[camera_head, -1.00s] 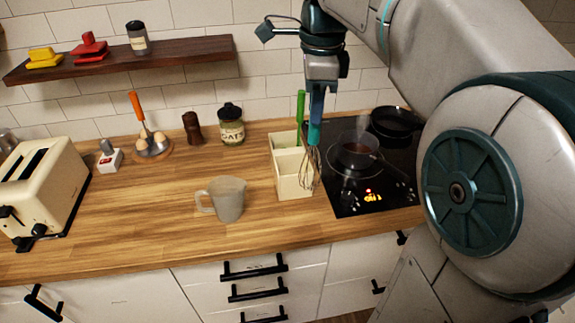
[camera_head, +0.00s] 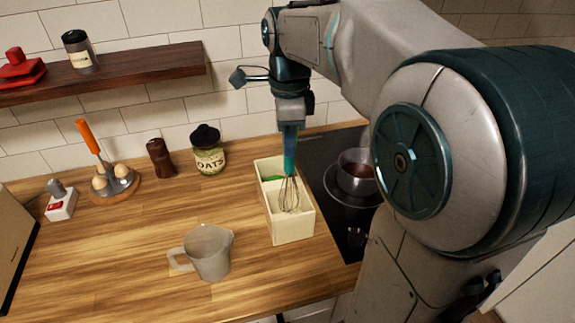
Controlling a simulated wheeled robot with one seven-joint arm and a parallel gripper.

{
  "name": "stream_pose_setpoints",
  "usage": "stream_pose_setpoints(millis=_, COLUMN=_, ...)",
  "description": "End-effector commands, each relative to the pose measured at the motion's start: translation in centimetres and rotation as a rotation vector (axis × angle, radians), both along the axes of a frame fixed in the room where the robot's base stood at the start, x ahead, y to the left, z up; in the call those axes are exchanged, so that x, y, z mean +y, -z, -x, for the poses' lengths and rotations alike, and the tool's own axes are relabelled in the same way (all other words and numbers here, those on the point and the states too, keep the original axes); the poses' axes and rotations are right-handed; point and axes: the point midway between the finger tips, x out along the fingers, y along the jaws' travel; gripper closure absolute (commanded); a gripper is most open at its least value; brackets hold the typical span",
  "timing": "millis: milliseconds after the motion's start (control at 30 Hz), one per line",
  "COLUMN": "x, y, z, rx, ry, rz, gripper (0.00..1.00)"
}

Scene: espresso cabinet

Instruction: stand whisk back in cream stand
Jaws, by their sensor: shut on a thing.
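A wire whisk (camera_head: 289,194) hangs head-down from my gripper (camera_head: 291,135), which is shut on its blue-teal handle. Its wire head overlaps the cream stand (camera_head: 293,229), a box with compartments on the counter. In this view the wires appear over the front part of the stand. I cannot tell how deep they are inside it. A green item (camera_head: 272,178) shows in the stand just left of the whisk, partly hidden by it.
A grey measuring cup (camera_head: 208,253) stands left of the stand. A dark cooktop with a steel pot (camera_head: 356,172) lies right of it. An oats jar (camera_head: 208,152), a brown grinder (camera_head: 159,158) and an egg holder (camera_head: 115,185) stand behind. The counter's left middle is clear.

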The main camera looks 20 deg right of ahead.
Motion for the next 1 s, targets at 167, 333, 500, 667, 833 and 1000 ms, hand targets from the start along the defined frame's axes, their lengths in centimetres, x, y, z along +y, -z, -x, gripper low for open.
stream_pose_setpoints(millis=167, x=0.1, y=1.8, z=0.0, rx=0.003, ry=-0.002, rz=0.000, gripper=1.00)
stream_pose_setpoints(millis=333, x=0.1, y=4.1, z=0.0, rx=0.002, ry=-0.003, rz=0.000, gripper=1.00)
stream_pose_setpoints(millis=500, x=0.1, y=4.6, z=0.0, rx=-0.001, ry=-0.003, rz=0.000, gripper=1.00)
stream_pose_setpoints(millis=667, x=0.1, y=4.7, z=0.0, rx=-0.001, ry=-0.003, rz=0.000, gripper=1.00)
stream_pose_setpoints(millis=833, x=0.1, y=5.0, z=0.0, rx=-0.001, ry=-0.003, rz=0.000, gripper=0.65)
stream_pose_setpoints(millis=1000, x=0.1, y=4.9, z=0.0, rx=0.000, ry=-0.003, rz=0.000, gripper=0.57)
